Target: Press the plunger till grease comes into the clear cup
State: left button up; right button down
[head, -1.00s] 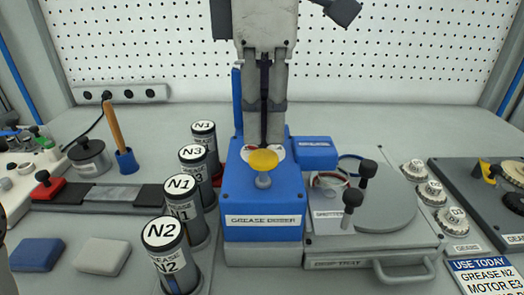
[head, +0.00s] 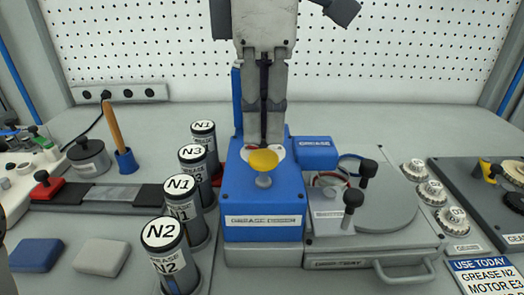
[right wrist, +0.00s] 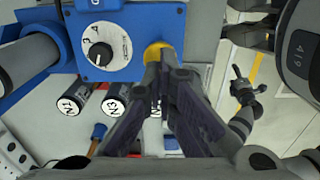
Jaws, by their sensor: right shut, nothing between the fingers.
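The blue grease doser (head: 235,185) stands in the middle of the bench. Its yellow plunger knob (head: 263,160) tops a short grey stem above the box. My right gripper (head: 264,143) points down with its fingers closed and empty, just behind the knob in the head view. In the right wrist view the fingertips (right wrist: 160,72) overlap the knob's edge (right wrist: 157,50); I cannot tell whether they touch. A clear cup (head: 328,181) seems to sit right of the doser, near the blue spout block (head: 315,152); no grease in it can be made out. My left gripper is not in view.
Several grease cartridges (head: 165,245) stand left of the doser. Numbered gears (head: 452,220) are farther right.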

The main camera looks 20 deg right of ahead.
aim_at(264, 154)
jog(key=shift+f, duration=0.15)
jog(key=shift+f+p, duration=0.35)
jog(key=shift+f, duration=1.75)
jog(key=shift+r, duration=3.75)
